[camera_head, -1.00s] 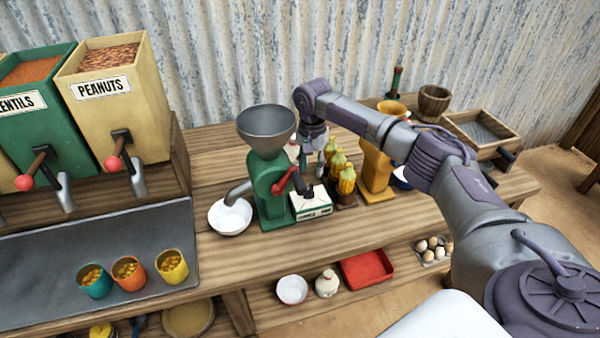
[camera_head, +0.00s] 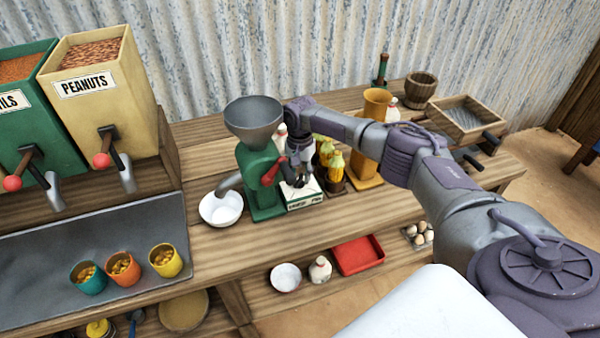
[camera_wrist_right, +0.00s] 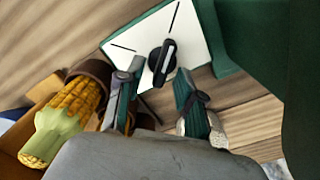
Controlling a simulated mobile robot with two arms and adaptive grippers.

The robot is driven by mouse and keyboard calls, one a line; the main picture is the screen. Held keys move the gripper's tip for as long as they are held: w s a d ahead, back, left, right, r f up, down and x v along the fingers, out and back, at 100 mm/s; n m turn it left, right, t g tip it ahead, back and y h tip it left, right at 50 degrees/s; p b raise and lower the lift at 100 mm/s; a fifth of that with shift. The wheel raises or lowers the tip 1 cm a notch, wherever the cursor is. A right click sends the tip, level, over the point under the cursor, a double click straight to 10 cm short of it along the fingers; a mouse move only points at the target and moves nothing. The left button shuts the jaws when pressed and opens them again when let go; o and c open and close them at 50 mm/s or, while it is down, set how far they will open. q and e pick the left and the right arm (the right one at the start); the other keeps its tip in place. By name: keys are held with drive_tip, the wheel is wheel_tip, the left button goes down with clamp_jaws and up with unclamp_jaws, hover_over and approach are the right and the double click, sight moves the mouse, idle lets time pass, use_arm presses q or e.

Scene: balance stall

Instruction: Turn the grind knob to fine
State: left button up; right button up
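The green grinder (camera_head: 262,180) stands on the wooden counter, with a grey hopper on top and a red crank. Its white dial plate (camera_head: 304,198) is low at its right side. In the right wrist view the plate (camera_wrist_right: 125,45) has black marks and a dark grind knob (camera_wrist_right: 162,62) with a white pointer line. My right gripper (camera_head: 297,178) is just over the plate, pointing down. In the right wrist view its fingers (camera_wrist_right: 158,76) are open, one on each side of the knob's near end; contact cannot be told. The gripper hides the knob in the head view. My left gripper is not in view.
A white bowl (camera_head: 221,208) sits under the grinder's spout. Corn cobs (camera_head: 333,163) stand close to the right of the plate; they also show in the right wrist view (camera_wrist_right: 72,105). An orange-yellow stand (camera_head: 370,140) is farther right. Three filled cups (camera_head: 123,268) stand on the left tray.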

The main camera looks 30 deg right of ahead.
drive_tip(key=c, duration=0.5)
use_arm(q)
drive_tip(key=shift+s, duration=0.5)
use_arm(e)
clamp_jaws()
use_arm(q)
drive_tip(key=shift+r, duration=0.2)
use_arm(e)
drive_tip(key=shift+n, duration=0.3)
drive_tip(key=shift+n+p, duration=0.5)
drive_tip(key=shift+n, duration=0.1)
drive_tip(key=shift+w+a+n, duration=0.1)
drive_tip(key=shift+n, duration=0.7)
drive_tip(key=n, duration=0.3)
drive_tip(key=n+p, duration=0.1)
drive_tip(key=n, duration=0.2)
drive_tip(key=shift+w+a, duration=0.1)
drive_tip(key=shift+a, duration=0.1)
use_arm(q)
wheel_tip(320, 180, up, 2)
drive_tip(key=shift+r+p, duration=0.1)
drive_tip(key=shift+p, duration=0.2)
use_arm(e)
drive_tip(key=n, duration=0.6)
drive_tip(key=shift+a+n, duration=0.15)
drive_tip(key=shift+n, duration=0.25)
